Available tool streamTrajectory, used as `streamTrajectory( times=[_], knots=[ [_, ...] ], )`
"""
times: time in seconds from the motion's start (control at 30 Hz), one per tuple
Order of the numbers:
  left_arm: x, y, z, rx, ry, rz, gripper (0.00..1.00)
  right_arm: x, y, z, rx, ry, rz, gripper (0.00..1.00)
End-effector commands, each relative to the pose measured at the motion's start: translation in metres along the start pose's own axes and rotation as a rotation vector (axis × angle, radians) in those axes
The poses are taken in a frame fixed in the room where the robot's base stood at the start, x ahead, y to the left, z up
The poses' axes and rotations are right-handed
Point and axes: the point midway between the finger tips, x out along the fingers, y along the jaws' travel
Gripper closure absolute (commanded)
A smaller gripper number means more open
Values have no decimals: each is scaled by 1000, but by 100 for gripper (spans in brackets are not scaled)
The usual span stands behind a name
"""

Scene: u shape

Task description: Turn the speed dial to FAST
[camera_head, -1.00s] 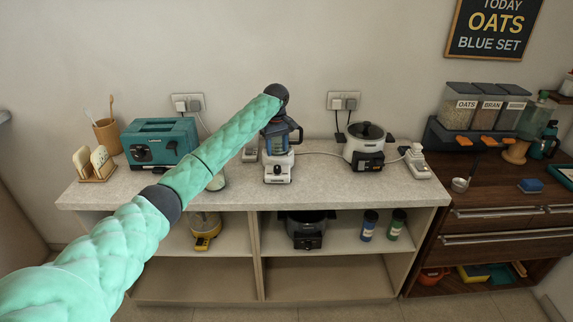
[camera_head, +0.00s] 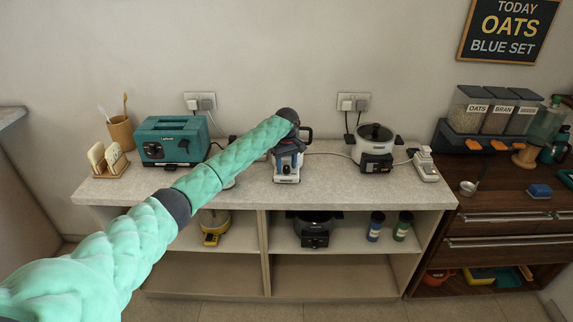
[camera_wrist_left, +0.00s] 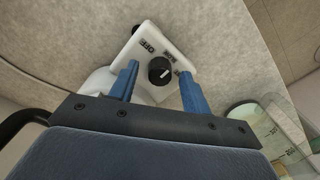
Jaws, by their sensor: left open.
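The speed dial (camera_wrist_left: 159,71) is a round black knob with a light mark, on the white front of an appliance (camera_wrist_left: 150,35). Its panel reads OFF, then a partly legible label; another label is mostly hidden by a finger. The mark points up and right in the wrist view, but I cannot tell which setting it is on. The white appliance base (camera_head: 286,178) stands on the counter in the head view. My left gripper (camera_wrist_left: 158,82) is open, with one blue finger either side of the dial, apart from it. My right gripper is not in view.
On the grey counter (camera_head: 225,193), a teal toaster (camera_head: 172,140) stands left and a white cooker (camera_head: 373,148) right. A black handle (camera_head: 307,133) is close beside my gripper. A measuring jug (camera_wrist_left: 265,125) shows in the wrist view.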

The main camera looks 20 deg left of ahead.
Motion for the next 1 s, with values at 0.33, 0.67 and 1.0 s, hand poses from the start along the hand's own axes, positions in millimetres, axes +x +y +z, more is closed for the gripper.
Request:
streamTrajectory(
  times=[0.33,0.67,1.0],
  knots=[
    [0,0,0,0,0,0,97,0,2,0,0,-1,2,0],
    [-1,0,0,58,-1,0,97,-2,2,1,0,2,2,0],
    [-2,1,0,307,-2,1,97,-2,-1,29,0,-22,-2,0]
  ],
)
